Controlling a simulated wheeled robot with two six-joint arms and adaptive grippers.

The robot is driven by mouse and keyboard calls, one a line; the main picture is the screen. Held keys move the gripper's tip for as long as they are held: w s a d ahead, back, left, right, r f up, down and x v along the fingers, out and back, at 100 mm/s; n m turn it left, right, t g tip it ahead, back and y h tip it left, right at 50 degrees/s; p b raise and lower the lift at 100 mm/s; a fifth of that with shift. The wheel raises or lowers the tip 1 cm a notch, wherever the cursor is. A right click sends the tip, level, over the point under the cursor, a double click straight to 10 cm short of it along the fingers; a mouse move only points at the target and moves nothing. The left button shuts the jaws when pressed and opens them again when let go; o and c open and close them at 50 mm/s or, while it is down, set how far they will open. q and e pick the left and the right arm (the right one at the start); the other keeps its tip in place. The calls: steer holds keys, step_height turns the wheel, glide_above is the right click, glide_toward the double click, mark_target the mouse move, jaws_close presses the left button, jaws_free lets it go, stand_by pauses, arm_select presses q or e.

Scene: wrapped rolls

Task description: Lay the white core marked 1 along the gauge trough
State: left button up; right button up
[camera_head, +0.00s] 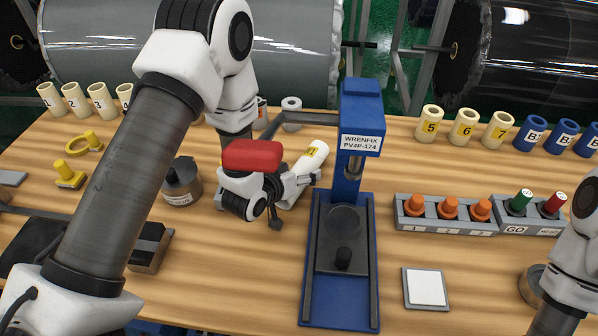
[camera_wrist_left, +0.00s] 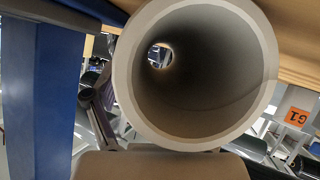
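My right gripper is out of view.
A blue press (camera_head: 362,130) stands just right of my left gripper. A grey rack with orange plugs (camera_head: 448,208) and a white pad (camera_head: 425,288) are farther right. Cream and blue cores stand along the back.

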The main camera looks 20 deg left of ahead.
arm_select(q)
steer(key=shift+s+r, duration=0.1)
steer(key=shift+r, duration=0.05)
steer(key=shift+s+r, duration=0.1)
steer(key=shift+r, duration=0.05)
steer(key=b+v, duration=0.1)
steer(key=v, duration=0.7)
steer(key=shift+s, duration=0.1)
steer(key=p+v, duration=0.3)
steer(key=p, duration=0.4)
steer(key=shift+s+a+r, duration=0.1)
steer(key=shift+s, duration=0.15)
steer(key=shift+o, duration=0.5)
